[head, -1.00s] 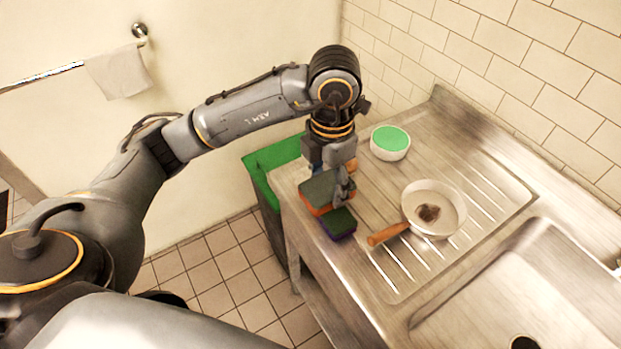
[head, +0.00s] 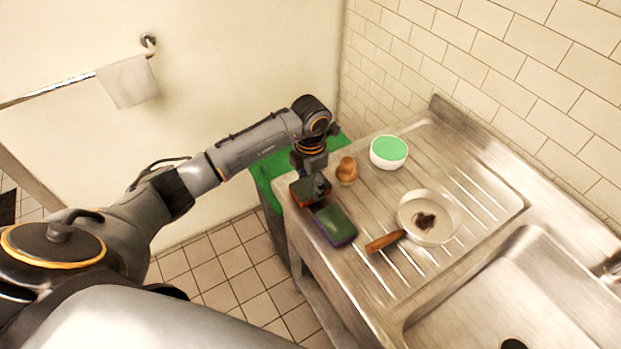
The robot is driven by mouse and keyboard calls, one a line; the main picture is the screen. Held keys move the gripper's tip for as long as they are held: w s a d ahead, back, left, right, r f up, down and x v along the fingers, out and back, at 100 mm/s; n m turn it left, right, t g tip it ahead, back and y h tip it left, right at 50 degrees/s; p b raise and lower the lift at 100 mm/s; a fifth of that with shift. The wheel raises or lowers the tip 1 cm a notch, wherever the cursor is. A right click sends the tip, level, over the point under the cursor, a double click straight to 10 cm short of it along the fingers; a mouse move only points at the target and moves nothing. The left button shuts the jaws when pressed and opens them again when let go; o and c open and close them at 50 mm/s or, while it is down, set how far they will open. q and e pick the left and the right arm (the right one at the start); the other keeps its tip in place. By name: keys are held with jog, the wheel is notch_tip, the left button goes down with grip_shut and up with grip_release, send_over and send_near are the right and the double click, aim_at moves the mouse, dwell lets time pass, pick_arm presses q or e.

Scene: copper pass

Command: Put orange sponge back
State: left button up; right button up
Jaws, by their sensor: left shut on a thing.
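The orange sponge (head: 298,194), with a dark scouring top, is at the left end of the metal drainboard, partly hidden by my left gripper (head: 318,192). The gripper points down and is shut on it. I cannot tell whether the sponge touches the counter. A purple sponge (head: 336,227) with a green top lies just in front of it, near the counter's left edge. My right gripper is not in view.
A brown wooden knobbed object (head: 347,170) stands close to the right of the gripper. Behind are a white bowl with green contents (head: 389,152) and a green bin (head: 262,168). A white pan (head: 405,212) with a wooden handle sits right. The sink (head: 500,290) is front right.

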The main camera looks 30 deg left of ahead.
pick_arm(q)
jog(key=shift+f, duration=0.2)
jog(key=shift+f, duration=0.1)
jog(key=shift+f+b, duration=0.25)
jog(key=shift+b, duration=0.2)
jog(key=o, duration=1.1)
jog(key=shift+r, duration=0.1)
